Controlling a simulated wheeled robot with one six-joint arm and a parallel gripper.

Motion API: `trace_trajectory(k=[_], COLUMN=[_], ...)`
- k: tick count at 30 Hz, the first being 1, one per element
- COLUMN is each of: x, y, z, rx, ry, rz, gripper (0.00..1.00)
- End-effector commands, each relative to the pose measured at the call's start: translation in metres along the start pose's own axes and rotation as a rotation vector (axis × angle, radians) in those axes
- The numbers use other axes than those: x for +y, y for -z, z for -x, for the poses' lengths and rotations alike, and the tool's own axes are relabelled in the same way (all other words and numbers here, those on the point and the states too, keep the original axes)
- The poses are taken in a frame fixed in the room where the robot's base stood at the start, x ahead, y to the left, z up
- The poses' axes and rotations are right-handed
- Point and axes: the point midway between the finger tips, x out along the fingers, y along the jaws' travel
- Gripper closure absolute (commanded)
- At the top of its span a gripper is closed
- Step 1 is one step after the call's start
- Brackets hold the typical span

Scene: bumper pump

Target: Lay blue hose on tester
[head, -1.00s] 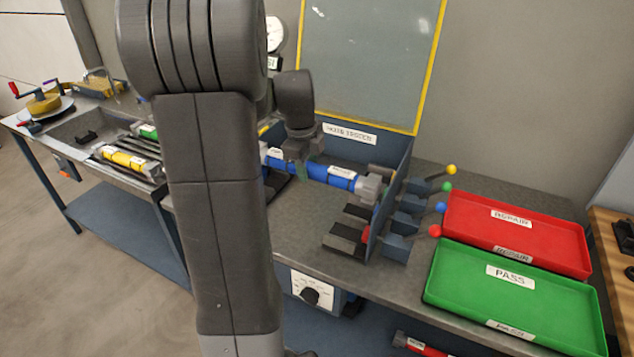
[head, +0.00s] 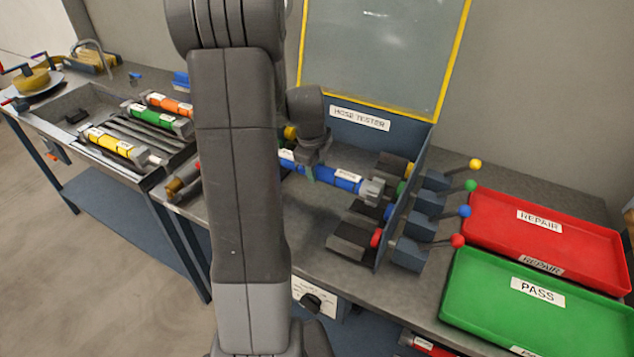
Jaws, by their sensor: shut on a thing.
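The blue hose (head: 333,177) is a blue cylinder with white labels and a grey end fitting at its right. My gripper (head: 308,172) is shut on it near its middle, from above. The hose tester (head: 359,118) is a blue-grey frame with dark blocks and coloured ports inside its right plate. The hose lies roughly level among these blocks, its right end close to the plate. I cannot tell whether it touches the blocks. Its left end is hidden behind my arm.
Levers with coloured knobs (head: 465,211) stick out right of the tester. A red REPAIR tray (head: 590,225) and a green PASS tray (head: 480,262) lie at the right. At the left, yellow (head: 108,142), green (head: 150,113) and orange (head: 172,104) hoses lie on a rack by the sink.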

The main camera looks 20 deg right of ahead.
Motion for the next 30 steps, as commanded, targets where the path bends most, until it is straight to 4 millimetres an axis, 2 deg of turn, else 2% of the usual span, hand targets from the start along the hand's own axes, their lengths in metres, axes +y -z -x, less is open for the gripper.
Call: trace_trajectory(k=[12, 25, 26, 28, 30], x=[0.008, 0.009, 0.009, 0.009, 0.009], y=[0.000, 0.000, 0.000, 0.000, 0.000], z=[-0.044, -0.051, -0.050, -0.050, -0.050], rx=[0.000, -0.001, 0.000, 0.000, 0.000], ry=[0.001, 0.003, 0.001, 0.001, 0.001], rz=[0.001, 0.001, 0.000, 0.001, 0.001], gripper=[1.00, 1.00, 0.56, 0.43, 0.41])
